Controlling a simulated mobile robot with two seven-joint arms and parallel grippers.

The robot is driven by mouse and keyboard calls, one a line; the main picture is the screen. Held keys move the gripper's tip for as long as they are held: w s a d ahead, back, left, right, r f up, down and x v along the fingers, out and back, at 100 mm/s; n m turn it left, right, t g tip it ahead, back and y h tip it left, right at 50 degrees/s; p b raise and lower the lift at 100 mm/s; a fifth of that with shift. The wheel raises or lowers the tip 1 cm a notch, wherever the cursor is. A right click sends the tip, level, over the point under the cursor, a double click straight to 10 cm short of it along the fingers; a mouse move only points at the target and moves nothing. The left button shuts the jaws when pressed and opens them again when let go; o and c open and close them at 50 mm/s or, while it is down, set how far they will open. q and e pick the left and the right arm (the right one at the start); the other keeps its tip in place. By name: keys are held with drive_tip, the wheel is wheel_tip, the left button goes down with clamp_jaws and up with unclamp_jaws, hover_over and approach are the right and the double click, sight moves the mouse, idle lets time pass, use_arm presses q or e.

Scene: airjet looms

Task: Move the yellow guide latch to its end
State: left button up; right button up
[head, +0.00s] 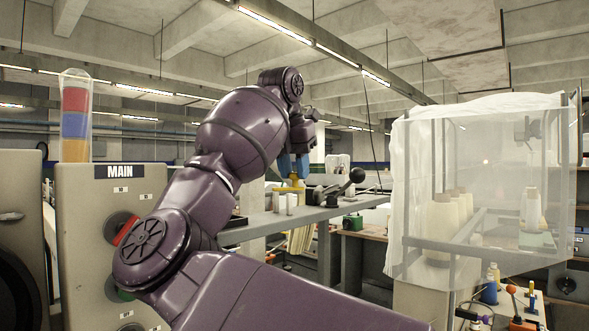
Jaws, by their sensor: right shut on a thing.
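My right arm reaches up across the middle of the head view and bends down to its gripper. The right gripper (294,166), with blue fingers, is small and partly hidden by my own arm. It is shut on the yellow guide latch (288,189), which shows just below the fingers on a grey bench-like surface. Only part of the latch is seen, and its end of travel cannot be made out. My left gripper is not in view.
Small white cylinders (285,203) and a black-knobbed lever (356,176) stand close by the latch. A cabinet marked MAIN (87,215) is at left, below a red, yellow and blue stack light (75,115). A clear-covered rack with yarn cones (441,229) is at right.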

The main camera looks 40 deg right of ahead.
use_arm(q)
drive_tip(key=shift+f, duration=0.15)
use_arm(e)
drive_tip(key=shift+w+d+n+t+b, duration=0.1)
drive_tip(key=shift+w+n+t+b, duration=0.2)
drive_tip(key=shift+n+b, duration=0.35)
drive_tip(key=shift+w+d+n+t+b, duration=0.15)
drive_tip(key=shift+n+b, duration=0.15)
drive_tip(key=shift+n, duration=0.25)
drive_tip(key=shift+w+a+n+t+b, duration=0.15)
drive_tip(key=shift+n+b, duration=0.1)
drive_tip(key=shift+n, duration=0.25)
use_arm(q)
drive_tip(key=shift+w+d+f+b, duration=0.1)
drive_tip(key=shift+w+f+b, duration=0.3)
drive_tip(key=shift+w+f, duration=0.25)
use_arm(e)
drive_tip(key=shift+w+d+n+t+y, duration=0.1)
drive_tip(key=shift+w+n+t+y, duration=0.15)
drive_tip(key=shift+n, duration=0.3)
drive_tip(key=shift+w+d+n+t+y, duration=0.15)
drive_tip(key=shift+n+y, duration=0.1)
drive_tip(key=shift+n, duration=0.3)
drive_tip(key=shift+a, duration=0.1)
drive_tip(key=shift+r, duration=0.1)
drive_tip(key=o, duration=0.9)
